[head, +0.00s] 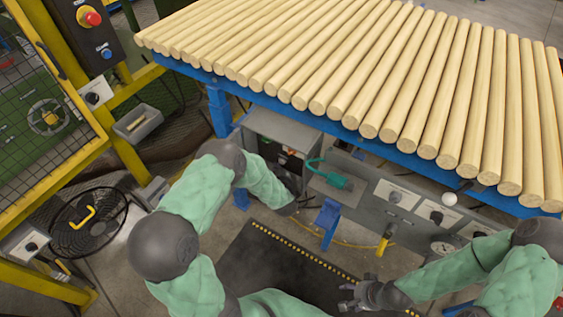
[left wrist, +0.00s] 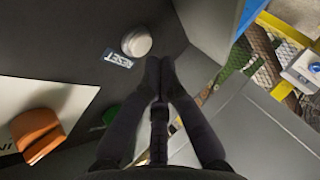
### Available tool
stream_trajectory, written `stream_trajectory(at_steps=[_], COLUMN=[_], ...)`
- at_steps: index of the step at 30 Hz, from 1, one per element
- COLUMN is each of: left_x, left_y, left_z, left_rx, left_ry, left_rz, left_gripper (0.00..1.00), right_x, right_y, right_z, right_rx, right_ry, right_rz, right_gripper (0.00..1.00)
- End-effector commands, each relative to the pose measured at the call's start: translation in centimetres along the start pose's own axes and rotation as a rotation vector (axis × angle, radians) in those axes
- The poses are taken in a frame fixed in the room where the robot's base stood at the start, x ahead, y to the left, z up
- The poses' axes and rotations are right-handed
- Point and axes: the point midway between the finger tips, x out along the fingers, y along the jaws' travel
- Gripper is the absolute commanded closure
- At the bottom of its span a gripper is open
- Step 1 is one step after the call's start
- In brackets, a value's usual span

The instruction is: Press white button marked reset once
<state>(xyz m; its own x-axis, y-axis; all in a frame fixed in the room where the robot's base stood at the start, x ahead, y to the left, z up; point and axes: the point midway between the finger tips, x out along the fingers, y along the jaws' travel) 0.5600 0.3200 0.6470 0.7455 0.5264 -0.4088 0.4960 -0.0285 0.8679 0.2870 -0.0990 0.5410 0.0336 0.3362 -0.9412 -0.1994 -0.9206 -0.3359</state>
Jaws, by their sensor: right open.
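The white round button (left wrist: 136,41) sits on a dark grey panel in the left wrist view, above a blue label reading RESET (left wrist: 118,58). My left gripper (left wrist: 160,63) has its fingertips together, empty, just right of and below the button in the picture; I see no contact. In the head view, my left arm reaches to the grey control box (head: 270,125) under the table, and its dark end hides part of that area. I cannot make out the reset button there. My right gripper (head: 347,297) is open and empty above the floor at lower right.
An orange switch (left wrist: 38,135) and a partly hidden green button (left wrist: 111,113) are on the same panel. A blue-framed table of wooden rods (head: 400,80) overhangs the box. A teal tool (head: 328,178) lies beside it. A red button (head: 89,17) is at upper left.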

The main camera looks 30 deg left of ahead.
Motion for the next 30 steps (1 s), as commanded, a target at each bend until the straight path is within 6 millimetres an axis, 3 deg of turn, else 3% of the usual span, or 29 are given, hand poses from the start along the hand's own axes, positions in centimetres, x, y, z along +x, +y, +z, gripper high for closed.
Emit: stream_trajectory(at_steps=[12, 30], left_x=[-2.5, -2.7], left_y=[-2.2, -2.4], left_z=[-1.8, -1.9], left_rx=[0.005, 0.006], left_ry=[0.000, 0.000], left_rz=[-0.010, -0.011], left_gripper=[1.00, 1.00], right_x=[-0.8, -0.8], right_y=[-0.3, -0.3], right_z=[0.0, 0.0], right_rx=[0.000, 0.000], right_ry=[0.000, 0.000], right_rz=[0.000, 0.000], right_gripper=[0.42, 0.42])
